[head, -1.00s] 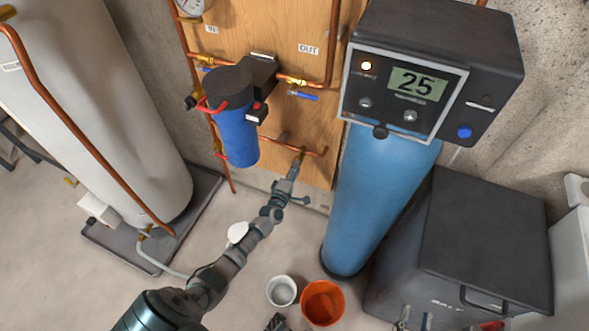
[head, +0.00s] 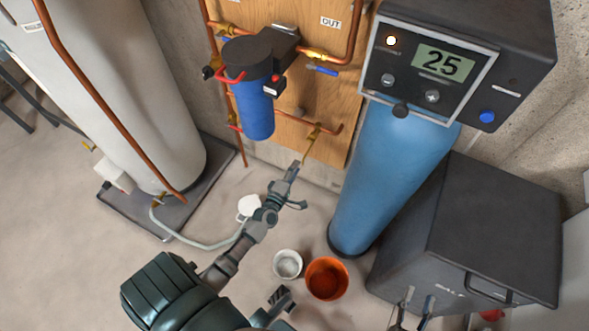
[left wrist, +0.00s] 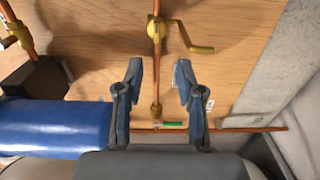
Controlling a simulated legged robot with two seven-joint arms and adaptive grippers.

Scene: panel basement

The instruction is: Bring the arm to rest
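My left gripper (head: 301,184) is in the middle of the head view, below the wooden panel (head: 290,100). Its two fingers are spread with nothing between them in the left wrist view (left wrist: 159,75). A copper pipe with a brass valve (head: 313,130) is just above it in the head view, and I see a gap between them. In the left wrist view a yellow-handled valve (left wrist: 156,32) lies beyond the fingers. My right gripper (head: 415,308) shows only its two fingertips at the bottom edge, apart, with nothing visible between them.
A blue filter housing (head: 255,108) hangs on the panel. A tall blue tank (head: 385,180) with a display head stands to the right, near a dark bin (head: 480,220). A white cup (head: 288,264) and an orange bucket (head: 327,279) stand on the floor. A white tank (head: 130,110) is at left.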

